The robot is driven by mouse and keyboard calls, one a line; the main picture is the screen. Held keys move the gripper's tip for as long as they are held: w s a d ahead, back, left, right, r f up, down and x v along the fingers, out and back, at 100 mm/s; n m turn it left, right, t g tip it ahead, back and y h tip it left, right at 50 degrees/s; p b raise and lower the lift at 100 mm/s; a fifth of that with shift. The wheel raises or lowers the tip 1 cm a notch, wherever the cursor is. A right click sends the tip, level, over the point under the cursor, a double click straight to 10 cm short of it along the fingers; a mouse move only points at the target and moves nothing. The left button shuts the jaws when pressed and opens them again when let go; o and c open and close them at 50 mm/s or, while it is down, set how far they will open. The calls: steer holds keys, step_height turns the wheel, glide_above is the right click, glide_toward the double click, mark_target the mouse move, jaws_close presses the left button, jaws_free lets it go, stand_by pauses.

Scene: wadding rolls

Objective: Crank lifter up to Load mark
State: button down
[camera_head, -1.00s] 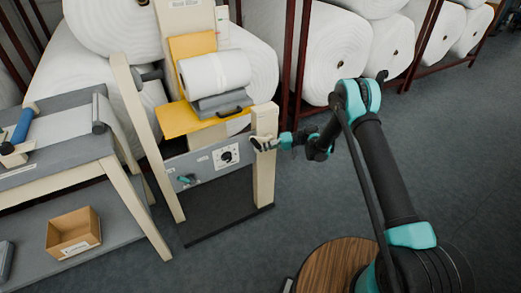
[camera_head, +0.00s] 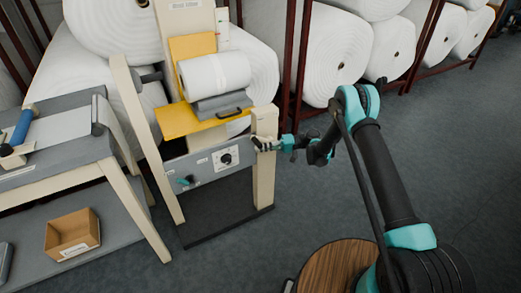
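The roll lifter (camera_head: 263,180) is a beige frame with a yellow L-shaped platform (camera_head: 181,123). A white wadding roll (camera_head: 215,73) rests on a grey block with a dark handle on the platform. My gripper (camera_head: 258,143) is at the upper part of the right post, right of the dial and apart from the teal handle. Its fingers are too small to tell open from shut. I cannot read a Load mark.
A grey-topped bench (camera_head: 62,142) with a blue roller stands at left, an open cardboard box (camera_head: 72,233) on its lower shelf. Large white rolls (camera_head: 337,55) sit in dark red racks behind. A round wooden top (camera_head: 335,268) is at the front.

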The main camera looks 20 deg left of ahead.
steer(key=shift+w+d+r+m+g+y, duration=0.25)
steer(key=shift+r+m+g+y, duration=0.15)
steer(key=shift+r+y, duration=0.3)
steer(key=shift+w+d+r+m+g+y, duration=0.15)
steer(key=shift+w+r+m+g+y, duration=0.2)
steer(key=shift+r+y, duration=0.3)
stand_by(0.3)
